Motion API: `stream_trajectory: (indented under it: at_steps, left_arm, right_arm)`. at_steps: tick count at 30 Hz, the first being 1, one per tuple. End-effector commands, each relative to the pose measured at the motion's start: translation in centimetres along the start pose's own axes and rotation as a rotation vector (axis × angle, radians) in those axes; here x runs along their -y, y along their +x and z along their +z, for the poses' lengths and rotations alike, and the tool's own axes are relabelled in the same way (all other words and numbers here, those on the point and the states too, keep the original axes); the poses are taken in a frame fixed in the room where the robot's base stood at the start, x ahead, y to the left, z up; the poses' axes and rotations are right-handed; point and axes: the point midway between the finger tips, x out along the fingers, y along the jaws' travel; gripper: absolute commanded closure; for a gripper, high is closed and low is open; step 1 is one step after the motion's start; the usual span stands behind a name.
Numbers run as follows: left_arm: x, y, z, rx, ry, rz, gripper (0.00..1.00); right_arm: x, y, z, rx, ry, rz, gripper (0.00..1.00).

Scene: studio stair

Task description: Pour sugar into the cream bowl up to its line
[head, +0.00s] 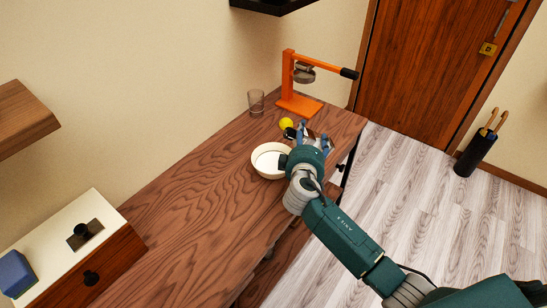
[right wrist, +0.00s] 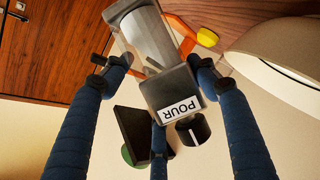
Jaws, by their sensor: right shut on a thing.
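The cream bowl (head: 257,170) stands upright on the wooden counter, its inside pale in the head view. It also shows large at the upper right of the right wrist view (right wrist: 255,42). My right gripper (head: 318,138) is just right of the bowl. In the right wrist view its blue fingers (right wrist: 160,82) are shut around a clear and grey container (right wrist: 152,40) with a white label reading POUR. The container is beside the bowl there. I cannot tell how full it is. My left gripper is not in view.
An orange press (head: 289,80) with a black handle and an empty-looking glass (head: 256,102) stand at the counter's far end. A yellow fruit or ball (head: 286,123) lies behind the bowl. A white-topped drawer box (head: 70,225) is near left. The counter (head: 190,195) between is clear.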

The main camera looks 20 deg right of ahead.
Motion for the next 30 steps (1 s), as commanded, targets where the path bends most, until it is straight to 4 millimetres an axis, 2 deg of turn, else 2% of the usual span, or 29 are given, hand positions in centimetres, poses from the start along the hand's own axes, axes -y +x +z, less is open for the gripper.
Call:
stream_trajectory:
  at_steps: [30]
  left_arm:
    - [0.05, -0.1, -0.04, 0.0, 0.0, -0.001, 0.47]
  right_arm:
    - [-0.46, 0.02, -0.05, -0.001, -0.057, 0.025, 0.75]
